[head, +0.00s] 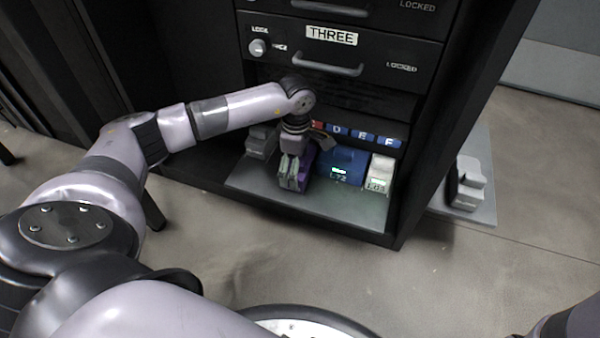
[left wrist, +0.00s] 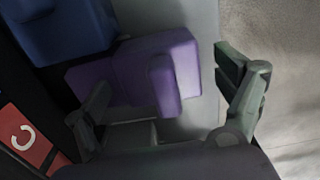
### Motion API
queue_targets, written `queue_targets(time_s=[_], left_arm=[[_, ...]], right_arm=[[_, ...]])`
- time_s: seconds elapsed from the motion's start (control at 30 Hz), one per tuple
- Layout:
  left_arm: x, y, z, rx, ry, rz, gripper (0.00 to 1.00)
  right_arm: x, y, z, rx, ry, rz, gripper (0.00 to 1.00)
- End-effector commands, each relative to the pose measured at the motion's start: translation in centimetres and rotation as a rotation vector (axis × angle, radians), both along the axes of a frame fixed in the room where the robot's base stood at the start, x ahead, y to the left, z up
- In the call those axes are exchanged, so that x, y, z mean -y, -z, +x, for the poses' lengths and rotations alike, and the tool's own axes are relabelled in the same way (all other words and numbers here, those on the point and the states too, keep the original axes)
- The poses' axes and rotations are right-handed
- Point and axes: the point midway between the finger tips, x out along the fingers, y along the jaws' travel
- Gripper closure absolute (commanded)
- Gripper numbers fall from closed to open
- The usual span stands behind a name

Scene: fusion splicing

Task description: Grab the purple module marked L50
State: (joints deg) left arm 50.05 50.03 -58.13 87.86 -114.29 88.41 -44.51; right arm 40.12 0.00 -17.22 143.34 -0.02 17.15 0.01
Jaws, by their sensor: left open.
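The purple module (head: 308,161) sits on the lowest shelf of the black cabinet, partly hidden behind my left gripper (head: 293,174). In the left wrist view the purple module (left wrist: 150,72) lies between the two spread fingers of my left gripper (left wrist: 168,80). The left finger is close beside the module; a gap shows between it and the right finger. My left gripper is open, and I cannot tell whether a finger touches. The L50 marking cannot be read. My right gripper is not in view.
A blue module (head: 343,165) and a white module (head: 380,173) stand right of the purple one, a grey module (head: 261,142) left of it. The grey shelf plate (head: 330,205) is bare at its front. Closed drawers (head: 330,62) hang above. Another pale module (head: 470,185) is outside, right.

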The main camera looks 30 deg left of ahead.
Motion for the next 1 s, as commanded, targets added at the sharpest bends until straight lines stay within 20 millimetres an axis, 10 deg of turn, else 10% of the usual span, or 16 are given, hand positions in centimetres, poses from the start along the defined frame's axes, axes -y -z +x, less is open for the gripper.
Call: queue_targets(time_s=[0.2,1.0], left_arm=[[0.0,-0.04,0.05,0.001,0.0,0.0,0.1],[-0.01,0.36,-0.26,-0.009,0.0,0.001,0.63]], right_arm=[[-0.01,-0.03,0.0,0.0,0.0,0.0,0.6],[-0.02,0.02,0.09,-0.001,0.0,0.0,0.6]])
